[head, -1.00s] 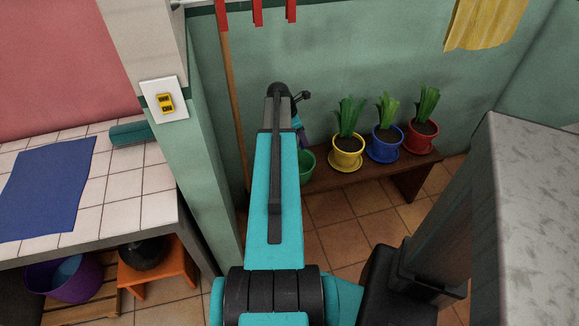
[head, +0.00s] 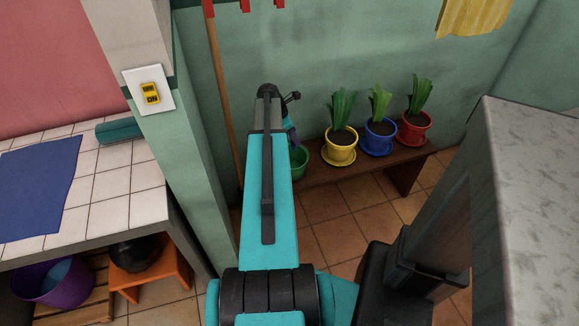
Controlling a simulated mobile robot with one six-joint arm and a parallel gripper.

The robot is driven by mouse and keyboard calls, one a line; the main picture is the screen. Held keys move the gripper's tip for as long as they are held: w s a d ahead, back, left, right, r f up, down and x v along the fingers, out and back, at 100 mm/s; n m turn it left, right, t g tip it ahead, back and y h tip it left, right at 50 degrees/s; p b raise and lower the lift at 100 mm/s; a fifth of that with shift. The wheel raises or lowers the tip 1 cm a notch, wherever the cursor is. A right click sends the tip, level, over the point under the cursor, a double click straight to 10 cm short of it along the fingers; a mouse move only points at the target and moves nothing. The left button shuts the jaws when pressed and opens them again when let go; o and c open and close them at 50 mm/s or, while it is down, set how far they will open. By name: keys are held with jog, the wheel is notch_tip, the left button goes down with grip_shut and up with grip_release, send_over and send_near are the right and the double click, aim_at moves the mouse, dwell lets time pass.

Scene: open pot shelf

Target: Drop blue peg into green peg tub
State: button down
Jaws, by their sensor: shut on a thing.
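My arm stretches away from the camera toward the low bench and hides most of my gripper (head: 288,124). The gripper shows only as a small dark part at the arm's far end on the right, and its fingertips cannot be made out. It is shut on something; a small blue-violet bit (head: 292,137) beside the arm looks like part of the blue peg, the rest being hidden. The green tub (head: 300,163) stands at the left end of the bench, partly behind my arm. The blue-violet bit appears just above the tub in the picture; their true distance is unclear.
Yellow (head: 339,154), blue (head: 378,141) and red (head: 413,133) pots with plants stand on the brown bench (head: 330,174), right of the tub. A wall end (head: 182,140) and wooden pole (head: 218,90) are left of my arm. A grey-topped block (head: 530,190) fills the right.

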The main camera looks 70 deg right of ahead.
jog(key=shift+f+b, duration=0.9)
jog(key=shift+f, duration=0.45)
jog(key=c, duration=1.5)
grip_release()
jog(key=shift+c, duration=0.2)
jog(key=shift+r, duration=0.2)
jog(key=v, duration=1.3)
jog(key=shift+a+r, duration=0.15)
